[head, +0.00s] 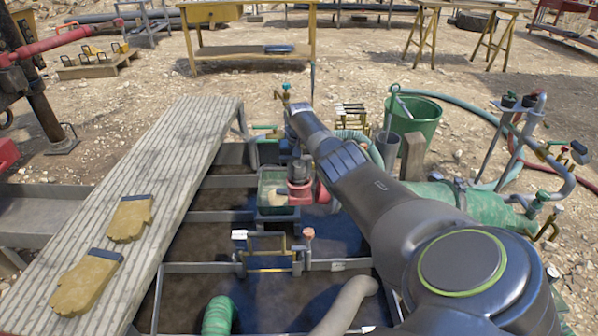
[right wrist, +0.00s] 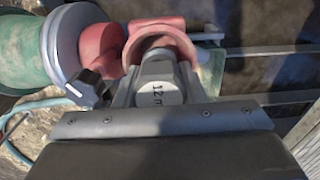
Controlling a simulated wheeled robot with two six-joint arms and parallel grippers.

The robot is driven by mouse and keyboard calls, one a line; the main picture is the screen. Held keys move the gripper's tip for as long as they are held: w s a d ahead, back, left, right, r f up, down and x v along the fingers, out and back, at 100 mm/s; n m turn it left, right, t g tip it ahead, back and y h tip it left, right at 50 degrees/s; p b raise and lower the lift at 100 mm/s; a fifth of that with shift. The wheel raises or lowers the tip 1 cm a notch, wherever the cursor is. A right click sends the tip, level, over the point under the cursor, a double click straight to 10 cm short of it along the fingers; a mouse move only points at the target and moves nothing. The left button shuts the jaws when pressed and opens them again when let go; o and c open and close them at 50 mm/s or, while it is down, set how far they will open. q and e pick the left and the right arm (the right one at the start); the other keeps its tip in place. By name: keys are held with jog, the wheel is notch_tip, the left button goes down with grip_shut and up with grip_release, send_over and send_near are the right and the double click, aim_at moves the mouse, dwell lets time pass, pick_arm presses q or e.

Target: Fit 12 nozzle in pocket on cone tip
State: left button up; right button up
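The nozzle's far end is at the mouth of a round red pocket (right wrist: 180,42) on the red cone tip (right wrist: 100,48). I cannot tell how deep it sits. In the head view the red cone tip (head: 322,194) is over the tank, with my right gripper (head: 298,172) above it, dark and small; the nozzle is hard to make out there. My left gripper is not in view.
A green cylinder (head: 450,207) joins the red part on the right. A green tray (head: 272,188) and metal rails (head: 240,267) cross the tank. A plank walkway (head: 175,170) with two gloves (head: 130,218) lies left. A green bucket (head: 415,120) stands behind.

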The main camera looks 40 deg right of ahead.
jog(key=o, duration=0.3)
jog(key=shift+s+a+f, duration=0.1)
jog(key=shift+s+f, duration=0.15)
jog(key=shift+f, duration=0.25)
jog(key=shift+o, duration=0.3)
jog(key=shift+r+p, duration=0.35)
jog(key=shift+r, duration=0.15)
jog(key=shift+o, duration=0.6)
notch_tip(320, 180, up, 17)
jog(key=p, duration=0.3)
jog(key=shift+w+r+p, duration=0.15)
jog(key=shift+r+p, duration=0.05)
jog(key=shift+p, duration=0.1)
